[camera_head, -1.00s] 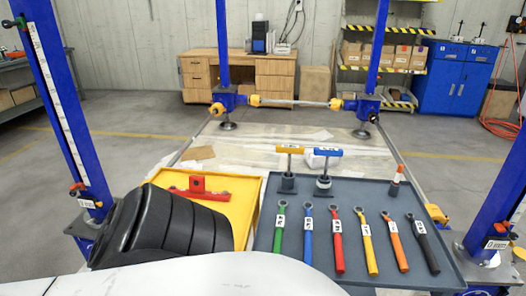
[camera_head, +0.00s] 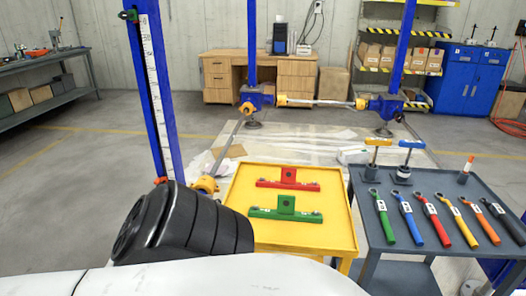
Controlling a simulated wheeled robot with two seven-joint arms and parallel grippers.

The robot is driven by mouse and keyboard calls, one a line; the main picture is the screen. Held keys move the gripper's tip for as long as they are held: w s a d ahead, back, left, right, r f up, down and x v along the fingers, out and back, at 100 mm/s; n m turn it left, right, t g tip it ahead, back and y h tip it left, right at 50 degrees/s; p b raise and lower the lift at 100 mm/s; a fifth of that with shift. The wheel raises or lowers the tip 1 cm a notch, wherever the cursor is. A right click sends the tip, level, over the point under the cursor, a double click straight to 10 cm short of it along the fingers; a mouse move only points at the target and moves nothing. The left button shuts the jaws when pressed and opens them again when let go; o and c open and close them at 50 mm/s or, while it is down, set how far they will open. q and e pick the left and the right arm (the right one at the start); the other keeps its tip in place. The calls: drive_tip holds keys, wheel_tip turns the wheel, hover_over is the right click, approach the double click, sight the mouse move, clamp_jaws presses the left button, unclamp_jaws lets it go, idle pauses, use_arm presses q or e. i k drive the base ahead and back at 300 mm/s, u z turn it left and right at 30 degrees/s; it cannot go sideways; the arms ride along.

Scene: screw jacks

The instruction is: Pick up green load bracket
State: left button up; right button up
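The green load bracket (camera_head: 286,214) lies on the yellow table (camera_head: 328,235), in front of a red bracket of like shape (camera_head: 288,182). It is a long flat bar with a raised square block at its middle. It lies fully in view and nothing touches it. Neither of my grippers shows in the head view. A black ribbed part of my arm fills the lower left, at the table's left edge.
A grey tray table (camera_head: 427,185) stands to the right, holding several coloured wrenches and two T-handled tools. A blue post (camera_head: 154,95) with a scale rises at left. Yellow-ended bars (camera_head: 322,102) join posts behind. Floor at left is clear.

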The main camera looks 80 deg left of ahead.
sight(285, 211)
drive_tip(key=k, duration=0.15)
drive_tip(key=u, duration=1.35)
